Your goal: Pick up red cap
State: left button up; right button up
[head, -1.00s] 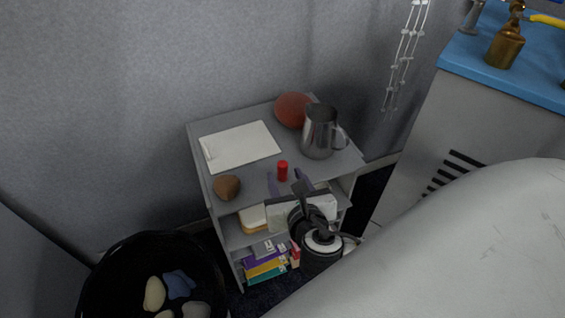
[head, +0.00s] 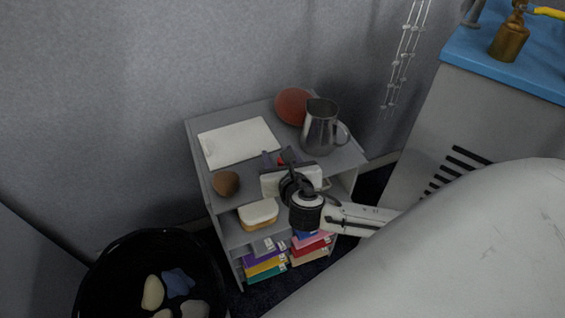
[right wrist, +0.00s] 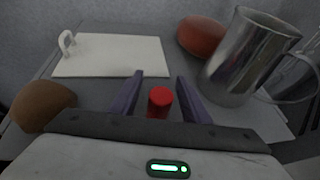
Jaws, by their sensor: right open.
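The red cap (right wrist: 159,101) is a small red cylinder standing upright on the top of the grey shelf unit. In the right wrist view it sits between the two fingers of my right gripper (right wrist: 158,95), with a gap on each side. The gripper is open and not touching the cap as far as I can see. In the head view my right gripper (head: 279,157) is over the front edge of the shelf top and hides most of the cap. My left gripper is not in view.
A metal pitcher (head: 319,127) and a red round object (head: 293,104) stand behind to the right. A white board (head: 240,142) lies at the back left. A brown object (head: 226,183) sits at the front left. A black bin (head: 105,263) is on the floor.

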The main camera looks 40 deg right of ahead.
grip_shut()
